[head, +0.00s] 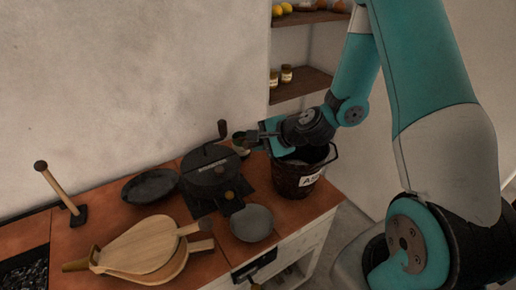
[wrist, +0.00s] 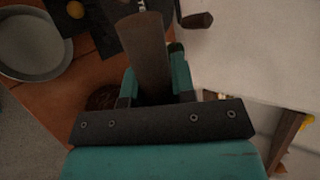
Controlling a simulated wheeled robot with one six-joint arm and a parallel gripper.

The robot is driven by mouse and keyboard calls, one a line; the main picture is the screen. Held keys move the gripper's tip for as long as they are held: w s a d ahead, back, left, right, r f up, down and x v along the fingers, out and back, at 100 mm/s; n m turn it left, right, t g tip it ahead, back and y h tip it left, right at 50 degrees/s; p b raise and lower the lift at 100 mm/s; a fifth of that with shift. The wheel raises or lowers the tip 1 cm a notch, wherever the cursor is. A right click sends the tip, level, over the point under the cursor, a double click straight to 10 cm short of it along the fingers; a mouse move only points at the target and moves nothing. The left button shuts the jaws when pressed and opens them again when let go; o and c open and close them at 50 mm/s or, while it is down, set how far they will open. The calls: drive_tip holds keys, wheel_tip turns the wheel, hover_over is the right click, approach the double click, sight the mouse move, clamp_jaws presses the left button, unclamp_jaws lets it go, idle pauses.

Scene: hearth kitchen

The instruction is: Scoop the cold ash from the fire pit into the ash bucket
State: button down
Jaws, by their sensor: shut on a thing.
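The ash bucket (head: 291,182) is dark, with a partly hidden white label, and stands at the right end of the counter. My gripper (head: 257,139) is level with its rim, at its back left; my wrist covers part of its opening. In the wrist view my gripper (wrist: 156,84) is shut on a brown, roughly cylindrical piece (wrist: 142,45) that points away from the jaws. In the head view the held piece (head: 240,143) shows only as a small end; I cannot tell whether it is a scoop. A dark bed of lumps (head: 27,277), possibly the fire pit, is cut off at lower left.
Wooden bellows (head: 140,245), a dark pan (head: 150,186), a grey dish (head: 252,223) and a black lidded pot with a crank (head: 210,170) crowd the counter. A wooden-handled tool (head: 57,190) stands at left. Shelves (head: 300,87) with jars are behind my arm.

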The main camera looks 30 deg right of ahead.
drive_tip(key=shift+s+f+n+t+y+b, duration=0.25)
drive_tip(key=shift+t+b, duration=0.35)
drive_tip(key=shift+b, duration=1.85)
drive_tip(key=shift+s+f+n+t+b, duration=0.1)
drive_tip(key=shift+f+t+b, duration=0.35)
drive_tip(key=shift+b, duration=2)
drive_tip(key=shift+s+f+n+t+y+b, duration=0.15)
drive_tip(key=shift+t+b, duration=0.6)
drive_tip(key=shift+b, duration=1.7)
drive_tip(key=shift+s+r+b, duration=0.1)
drive_tip(key=shift+r+b, duration=0.1)
drive_tip(key=shift+b, duration=0.85)
